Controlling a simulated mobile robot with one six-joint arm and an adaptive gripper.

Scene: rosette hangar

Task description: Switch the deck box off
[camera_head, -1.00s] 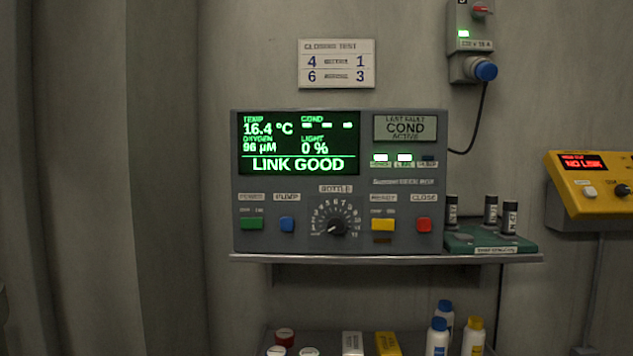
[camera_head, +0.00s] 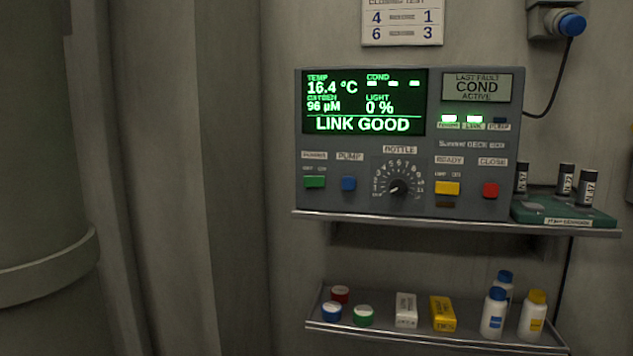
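The grey deck box (camera_head: 470,130) stands on a wall shelf, right of centre. Its screen (camera_head: 363,101) is lit green and reads "LINK GOOD", 16.4 °C, 96 µM and light 0 %. Two of the small lamps (camera_head: 461,119) at its right are lit; the third, by the pump label, is dark. Along the lower panel are a green power switch (camera_head: 314,182), a blue pump button (camera_head: 348,184), a black bottle dial (camera_head: 398,187), a yellow ready button (camera_head: 447,188) and a red close button (camera_head: 490,190). My gripper is not in view.
The shelf (camera_head: 420,220) also bears a green tray (camera_head: 535,212) with black vials. A lower shelf (camera_head: 400,333) holds lidded jars, boxes and bottles. A large ribbed column (camera_head: 40,180) stands at left.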

